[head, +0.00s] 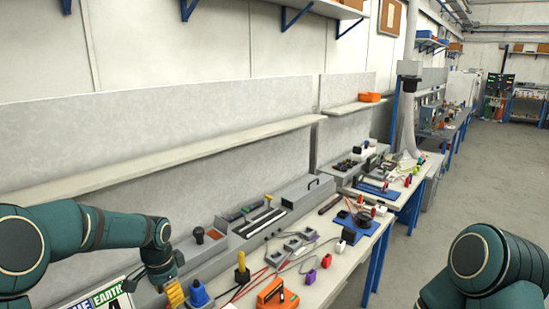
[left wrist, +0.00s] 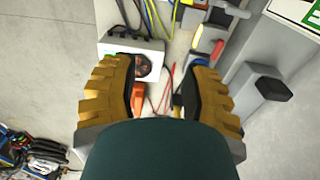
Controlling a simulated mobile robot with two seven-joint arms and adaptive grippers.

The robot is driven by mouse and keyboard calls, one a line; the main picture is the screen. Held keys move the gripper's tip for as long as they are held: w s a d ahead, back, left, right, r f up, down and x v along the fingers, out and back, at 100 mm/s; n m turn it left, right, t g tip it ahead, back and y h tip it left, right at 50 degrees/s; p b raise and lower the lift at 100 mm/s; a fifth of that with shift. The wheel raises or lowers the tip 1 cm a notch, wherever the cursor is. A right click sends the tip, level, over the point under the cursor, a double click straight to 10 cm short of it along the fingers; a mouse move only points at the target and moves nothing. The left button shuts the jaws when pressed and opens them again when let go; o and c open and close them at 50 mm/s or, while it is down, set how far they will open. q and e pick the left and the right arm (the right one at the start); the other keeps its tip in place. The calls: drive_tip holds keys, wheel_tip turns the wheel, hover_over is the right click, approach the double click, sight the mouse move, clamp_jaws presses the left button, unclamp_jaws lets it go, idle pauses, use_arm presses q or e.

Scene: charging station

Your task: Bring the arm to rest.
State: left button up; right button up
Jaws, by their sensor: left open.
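My left arm (head: 100,230) comes in from the left of the head view. It is bent, with its gripper (head: 174,294) pointing down at the near end of the workbench (head: 335,270). In the left wrist view the left gripper (left wrist: 158,95) shows two yellow-and-black fingers standing well apart, with nothing held between them. Bench items and red cables show beyond the gap. My right arm (head: 485,265) shows at the lower right of the head view, and its gripper is out of the picture.
Near the left gripper stand a blue-topped item (head: 198,294), a yellow-handled item (head: 242,270) and an orange device (head: 275,295). A long shelf (head: 180,160) runs along the wall above the bench. Open floor (head: 470,180) lies to the right.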

use_arm(q)
drive_tip(key=s+d+f+n+h+b, duration=0.25)
drive_tip(key=d+f, duration=0.25)
drive_tip(key=f, duration=0.5)
drive_tip(key=s+d+f+n+h+b, duration=0.1)
drive_tip(key=s+d+f+b, duration=0.15)
drive_tip(key=d+f, duration=0.45)
drive_tip(key=s+d+f+n+t+b, duration=0.1)
drive_tip(key=s+d+f+n+b, duration=0.1)
drive_tip(key=s+f, duration=0.5)
drive_tip(key=s+d+f+n+b, duration=0.2)
drive_tip(key=s+f+n, duration=0.2)
drive_tip(key=s+f, duration=0.2)
drive_tip(key=s, duration=0.2)
drive_tip(key=shift+s+d+f+n+t, duration=0.2)
drive_tip(key=shift+s+f+n+t, duration=0.15)
drive_tip(key=shift+t, duration=0.05)
use_arm(e)
wheel_tip(320, 180, down, 11)
drive_tip(key=shift+w+a+f, duration=0.15)
drive_tip(key=shift+w+a, duration=0.05)
drive_tip(key=shift+a, duration=0.25)
use_arm(q)
drive_tip(key=shift+f+b, duration=0.1)
drive_tip(key=shift+b, duration=0.2)
use_arm(e)
drive_tip(key=shift+f, duration=0.1)
